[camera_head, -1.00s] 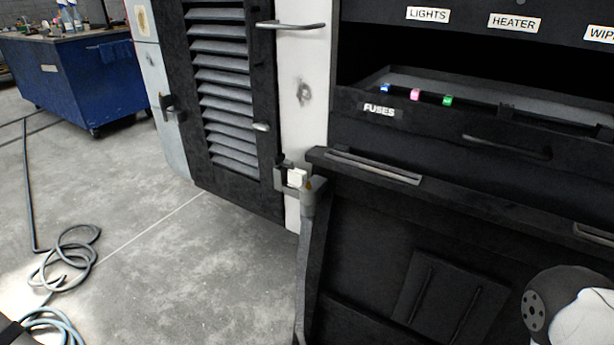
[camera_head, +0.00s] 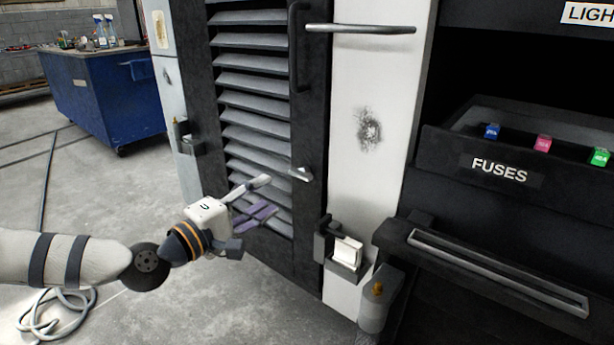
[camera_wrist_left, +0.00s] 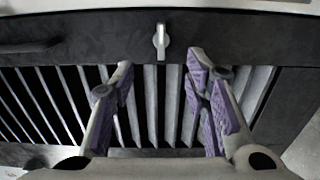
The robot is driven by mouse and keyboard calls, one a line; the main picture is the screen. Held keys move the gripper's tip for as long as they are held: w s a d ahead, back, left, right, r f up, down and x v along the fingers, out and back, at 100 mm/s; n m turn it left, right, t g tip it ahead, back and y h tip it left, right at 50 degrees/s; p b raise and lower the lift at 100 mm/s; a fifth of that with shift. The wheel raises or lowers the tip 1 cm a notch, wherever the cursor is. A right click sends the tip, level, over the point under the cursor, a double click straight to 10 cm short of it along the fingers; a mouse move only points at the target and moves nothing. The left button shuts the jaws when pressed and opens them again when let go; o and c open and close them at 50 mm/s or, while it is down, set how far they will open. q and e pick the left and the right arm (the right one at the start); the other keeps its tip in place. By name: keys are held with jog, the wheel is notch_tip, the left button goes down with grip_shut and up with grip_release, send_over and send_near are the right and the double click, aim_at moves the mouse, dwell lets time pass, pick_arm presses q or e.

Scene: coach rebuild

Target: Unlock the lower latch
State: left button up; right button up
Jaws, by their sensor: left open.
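A small grey latch lever (camera_head: 301,174) sits on the black frame of the louvred door (camera_head: 254,88), at the edge beside the white post. In the left wrist view the latch (camera_wrist_left: 160,40) is in the upper middle, pointing from the frame toward the slats (camera_wrist_left: 152,105). My left gripper (camera_head: 264,197) is open and empty in front of the lower slats, its fingers pointing at the latch from the left, with a gap between. In the left wrist view the open fingers (camera_wrist_left: 161,68) lie on either side of the latch's line. My right gripper is not in view.
A grey bar handle (camera_head: 360,29) juts out above the latch. A bracket with a white block (camera_head: 347,252) is on the post below. The fuse drawer (camera_head: 500,172) and a ledge (camera_head: 500,265) stand at right. A blue workbench (camera_head: 105,88) is far left; the floor between is open.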

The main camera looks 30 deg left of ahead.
aim_at(298, 176)
pick_arm(q)
jog(key=w+b, duration=0.1)
jog(key=w, duration=0.2)
jog(key=w+b, duration=0.1)
jog(key=w, duration=0.2)
jog(key=w+d+b, duration=0.1)
jog(key=w, duration=0.3)
jog(key=shift+w+f+b, duration=0.1)
jog(key=shift+f+b, duration=0.05)
jog(key=shift+b, duration=0.15)
jog(key=shift+w, duration=0.2)
grip_shut()
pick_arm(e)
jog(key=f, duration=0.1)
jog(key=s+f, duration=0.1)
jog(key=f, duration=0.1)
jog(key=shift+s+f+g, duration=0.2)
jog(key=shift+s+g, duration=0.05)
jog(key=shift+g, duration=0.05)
